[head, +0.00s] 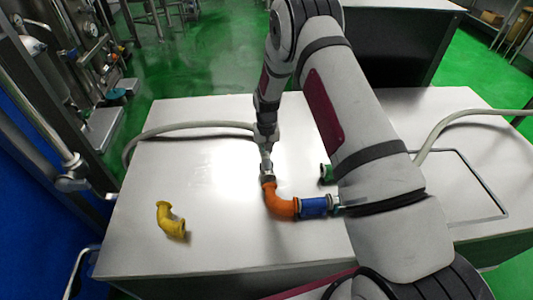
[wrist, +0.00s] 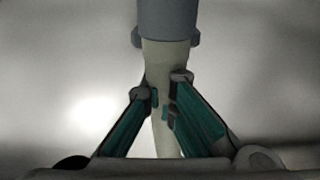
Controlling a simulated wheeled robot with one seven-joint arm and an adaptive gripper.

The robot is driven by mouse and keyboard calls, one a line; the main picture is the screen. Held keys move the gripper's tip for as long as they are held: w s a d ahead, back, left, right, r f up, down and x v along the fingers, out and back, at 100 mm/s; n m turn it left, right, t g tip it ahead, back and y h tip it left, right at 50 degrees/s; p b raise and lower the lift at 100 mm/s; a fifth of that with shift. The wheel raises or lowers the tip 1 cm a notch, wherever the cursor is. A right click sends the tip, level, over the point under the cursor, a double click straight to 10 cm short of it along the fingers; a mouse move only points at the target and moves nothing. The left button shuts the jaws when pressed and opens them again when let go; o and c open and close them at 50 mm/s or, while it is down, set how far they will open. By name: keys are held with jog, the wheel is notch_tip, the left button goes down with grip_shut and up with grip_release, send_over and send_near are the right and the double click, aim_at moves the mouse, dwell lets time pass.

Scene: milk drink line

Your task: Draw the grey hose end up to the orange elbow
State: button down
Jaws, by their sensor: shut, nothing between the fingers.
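The orange elbow (head: 279,201) lies on the white table, its right end against a blue fitting (head: 313,207). The pale grey hose (head: 190,127) arches in from the left and passes behind my wrist. A grey end piece (head: 268,172) shows at the elbow's upper opening; whether it is seated there I cannot tell. My gripper (head: 266,150) is just above this end, mostly hidden by my wrist. In the wrist view my gripper (wrist: 161,100) has its teal-padded fingers together over the pale hose (wrist: 165,65), with nothing gripped. The hose runs up into a grey collar (wrist: 168,20).
A yellow bent pipe (head: 171,220) lies at the left of the table. A green-ended fitting (head: 327,173) is partly hidden by my arm. Another pale hose (head: 460,117) curves at the right, by a rectangular outline. The table's front middle is clear.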

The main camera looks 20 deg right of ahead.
aim_at(267, 156)
jog(key=s, duration=0.2)
jog(key=s+p, duration=0.1)
jog(key=shift+a+r, duration=0.1)
jog(key=shift+a, duration=0.15)
jog(key=shift+w, duration=0.1)
